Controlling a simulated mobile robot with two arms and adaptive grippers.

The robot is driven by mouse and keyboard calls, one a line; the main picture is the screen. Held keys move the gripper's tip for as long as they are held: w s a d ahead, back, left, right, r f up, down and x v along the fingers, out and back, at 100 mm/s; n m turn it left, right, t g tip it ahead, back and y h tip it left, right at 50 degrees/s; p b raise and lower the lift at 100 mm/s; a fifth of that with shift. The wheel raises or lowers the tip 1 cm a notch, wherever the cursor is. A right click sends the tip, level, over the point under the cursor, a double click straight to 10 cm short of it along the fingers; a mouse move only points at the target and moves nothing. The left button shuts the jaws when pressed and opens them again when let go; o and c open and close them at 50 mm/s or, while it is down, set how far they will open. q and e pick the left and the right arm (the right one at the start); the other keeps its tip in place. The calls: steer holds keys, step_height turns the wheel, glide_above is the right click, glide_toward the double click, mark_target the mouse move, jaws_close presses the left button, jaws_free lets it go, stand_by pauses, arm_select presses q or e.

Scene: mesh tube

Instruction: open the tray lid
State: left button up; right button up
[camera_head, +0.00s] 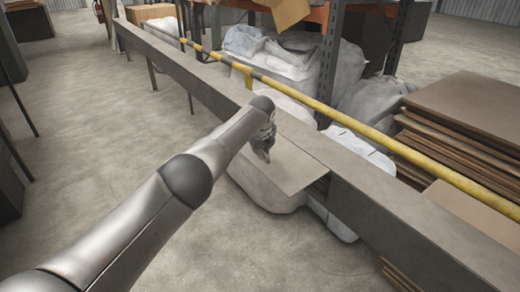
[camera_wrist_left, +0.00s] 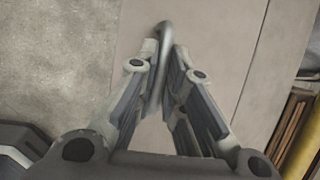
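A long grey metal tray (camera_head: 400,215) runs diagonally through the head view. A flat grey-brown lid panel (camera_head: 292,177) shows at its middle, its near edge extending out over the tray's near side. How far it is raised is hard to tell. In the left wrist view the panel (camera_wrist_left: 205,28) fills the upper middle, with a curved metal handle (camera_wrist_left: 165,38) on it. My left gripper (camera_head: 264,154) is over the panel in the head view. Its fingers (camera_wrist_left: 168,50) converge around the handle and appear shut on it. My right gripper is not in view.
A yellow-and-black rail (camera_head: 345,117) runs behind the tray. White sacks (camera_head: 290,62) lie behind it, and a sack (camera_head: 262,188) is below the panel. Stacked brown boards (camera_head: 465,125) stand at the right. The floor (camera_head: 95,130) at left is open.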

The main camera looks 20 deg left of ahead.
arm_select(q)
steer(key=o, duration=0.5)
steer(key=shift+w+d+r, duration=0.2)
steer(key=shift+w+d, duration=0.15)
steer(key=shift+d, duration=0.05)
steer(key=shift+c, duration=0.2)
steer(key=shift+f, duration=0.1)
steer(key=shift+s+a, duration=0.1)
steer(key=shift+v, duration=1.05)
steer(key=v, duration=1)
steer(key=shift+f, duration=0.1)
